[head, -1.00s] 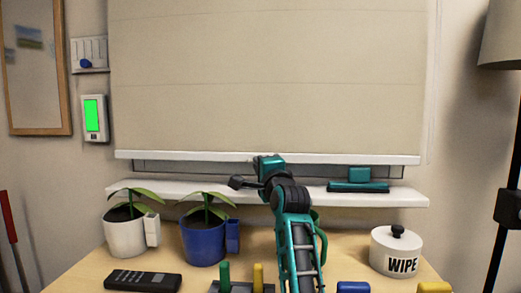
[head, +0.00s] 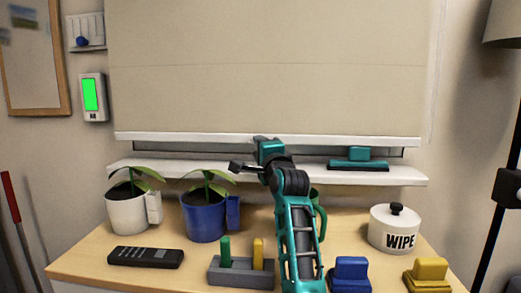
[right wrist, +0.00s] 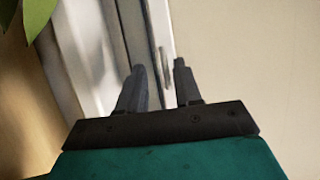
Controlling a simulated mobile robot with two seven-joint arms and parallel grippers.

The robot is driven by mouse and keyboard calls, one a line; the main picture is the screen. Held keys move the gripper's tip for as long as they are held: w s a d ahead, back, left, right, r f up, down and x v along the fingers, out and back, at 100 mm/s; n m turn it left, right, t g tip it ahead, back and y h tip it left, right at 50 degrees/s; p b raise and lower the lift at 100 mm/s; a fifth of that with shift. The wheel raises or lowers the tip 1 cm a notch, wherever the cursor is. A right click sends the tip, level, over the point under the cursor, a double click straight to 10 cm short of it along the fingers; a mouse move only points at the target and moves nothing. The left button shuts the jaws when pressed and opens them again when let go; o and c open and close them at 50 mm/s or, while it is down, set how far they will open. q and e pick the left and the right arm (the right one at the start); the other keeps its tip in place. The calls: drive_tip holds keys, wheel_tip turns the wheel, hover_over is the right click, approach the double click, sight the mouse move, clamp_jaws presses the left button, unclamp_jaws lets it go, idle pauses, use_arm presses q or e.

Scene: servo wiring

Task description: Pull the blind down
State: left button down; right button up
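The beige roller blind (head: 270,65) hangs over the window in the head view, with a white bottom bar (head: 350,140) a little above the white sill. In the right wrist view the fabric (right wrist: 260,70) fills the right side, and the bar (right wrist: 158,35) runs slanted beyond the fingers. My right gripper (head: 257,143) is at the middle of the bar in the head view. In the right wrist view the two fingers (right wrist: 160,75) stand apart, with the bar's edge showing between them. I cannot tell whether they touch it. My left gripper is out of view.
The sill (head: 395,176) holds a teal squeegee-like tool (head: 357,160). On the desk stand a white potted plant (head: 125,214), a blue one (head: 203,220), a remote (head: 146,257), a grey peg block (head: 240,273) and a WIPE jar (head: 393,230). Blue (head: 349,272) and yellow (head: 428,274) blocks are at front right.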

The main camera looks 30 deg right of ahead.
drive_tip(key=p+v, duration=0.2)
drive_tip(key=v, duration=1.1)
drive_tip(key=shift+w+a, duration=0.1)
